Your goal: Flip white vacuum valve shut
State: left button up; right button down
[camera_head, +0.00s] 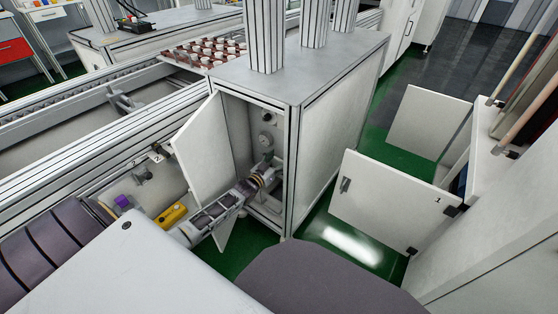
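The grey cabinet (335,110) stands in the middle with its front door (203,145) swung open to the left. My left gripper (267,164) reaches into the opening from the lower left, close beneath that part. Its fingers are too small and partly hidden to tell open from shut, or whether they touch. My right gripper is not in view.
The conveyor frame (60,125) runs along the left, with a tray of small pots (205,50) behind. White door panels (385,200) stand open at the right. Green floor (315,225) is free between them and the cabinet.

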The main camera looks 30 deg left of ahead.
pick_arm(q)
jog(key=shift+s, duration=0.15)
jog(key=s, duration=1.1)
jog(key=shift+s+a, duration=0.35)
jog(key=shift+a, duration=0.1)
dwell(0.5)
dwell(0.7)
